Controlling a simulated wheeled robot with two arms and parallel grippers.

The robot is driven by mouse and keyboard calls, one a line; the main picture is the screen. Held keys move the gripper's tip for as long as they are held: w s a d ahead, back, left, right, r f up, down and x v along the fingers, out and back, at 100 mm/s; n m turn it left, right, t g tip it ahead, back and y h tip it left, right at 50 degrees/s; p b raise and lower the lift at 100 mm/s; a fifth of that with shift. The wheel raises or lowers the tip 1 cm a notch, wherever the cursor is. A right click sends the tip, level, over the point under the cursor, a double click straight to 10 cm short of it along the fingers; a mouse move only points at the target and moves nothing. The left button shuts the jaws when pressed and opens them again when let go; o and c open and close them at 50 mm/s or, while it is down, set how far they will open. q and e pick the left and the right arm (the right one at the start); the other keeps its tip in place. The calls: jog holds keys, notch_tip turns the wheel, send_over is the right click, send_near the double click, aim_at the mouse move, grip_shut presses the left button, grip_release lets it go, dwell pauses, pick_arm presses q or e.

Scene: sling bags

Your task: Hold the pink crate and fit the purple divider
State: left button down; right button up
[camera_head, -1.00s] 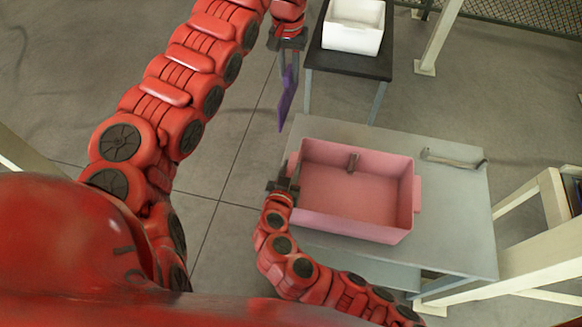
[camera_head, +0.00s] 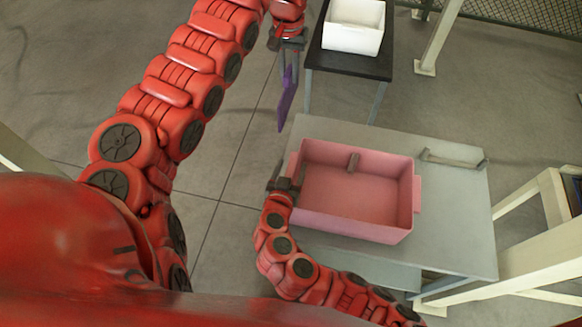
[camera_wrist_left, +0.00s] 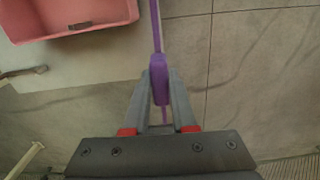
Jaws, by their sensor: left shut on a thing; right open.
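The pink crate (camera_head: 352,205) stands upright and empty on the grey table, and part of it shows at the top left of the left wrist view (camera_wrist_left: 65,18). A small grey-brown piece sits at its far inner wall. My left gripper (camera_head: 290,48) is shut on the purple divider (camera_head: 287,97). The divider hangs on edge over the floor, beyond and left of the crate, apart from it. In the left wrist view the divider (camera_wrist_left: 159,70) lies between the fingers. My right gripper (camera_head: 285,183) is open at the crate's left wall, by its handle; contact is unclear.
The grey table (camera_head: 455,220) carries a grey bar-shaped handle piece (camera_head: 452,160) right of the crate. A white bin (camera_head: 353,28) stands on a dark stand (camera_head: 350,64) at the back. Pale frame posts (camera_head: 438,35) rise at the back and right. Floor left of the table is clear.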

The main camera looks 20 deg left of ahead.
jog(key=shift+s, duration=0.1)
jog(key=v, duration=1.1)
jog(key=shift+s+r, duration=0.15)
jog(key=shift+s, duration=0.2)
jog(key=shift+d, duration=0.1)
